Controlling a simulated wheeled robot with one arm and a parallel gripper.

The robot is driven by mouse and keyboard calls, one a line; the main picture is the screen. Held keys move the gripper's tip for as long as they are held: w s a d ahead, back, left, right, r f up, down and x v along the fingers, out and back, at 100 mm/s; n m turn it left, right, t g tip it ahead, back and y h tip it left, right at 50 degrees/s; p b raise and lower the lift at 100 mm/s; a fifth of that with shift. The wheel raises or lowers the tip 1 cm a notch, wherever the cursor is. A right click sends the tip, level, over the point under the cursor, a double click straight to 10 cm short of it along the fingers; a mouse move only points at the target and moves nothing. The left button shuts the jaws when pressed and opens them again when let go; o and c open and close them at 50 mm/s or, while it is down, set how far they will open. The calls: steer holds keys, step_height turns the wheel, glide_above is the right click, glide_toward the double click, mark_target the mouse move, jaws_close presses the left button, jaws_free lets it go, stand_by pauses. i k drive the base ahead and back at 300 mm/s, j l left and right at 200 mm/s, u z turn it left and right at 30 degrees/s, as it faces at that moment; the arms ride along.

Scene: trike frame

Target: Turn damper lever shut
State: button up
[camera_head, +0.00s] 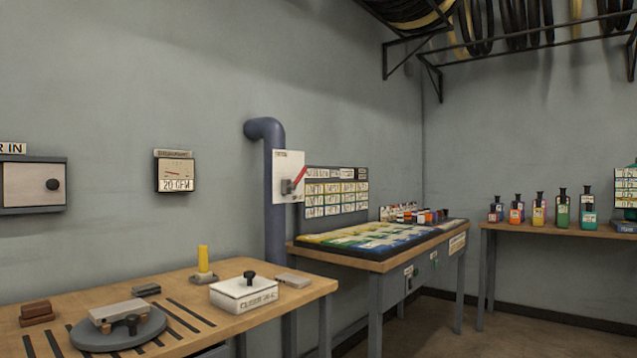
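The damper lever (298,179) is a red handle on a grey pivot, fixed to a white plate (285,160). It slants up and to the right from the pivot. The plate is mounted at a blue-grey duct pipe (274,220) that runs up the wall and bends left at the top. Small lettering on the plate is too small to read. My gripper is not in view.
A wooden workbench (300,297) at the lower left holds a lidded white box (244,293), a yellow candle-like cylinder (203,259) and a round grey plate (118,336). A second table (383,265) stands right of the pipe. Bottles (563,209) stand on a far-right table. Floor shows at the lower right.

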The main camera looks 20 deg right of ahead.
mark_target(293, 186)
steer(key=z, duration=0.2)
steer(key=i+l, duration=0.4)
steer(key=i+l+z, duration=0.15)
steer(key=i+l, duration=0.2)
steer(key=i, duration=0.25)
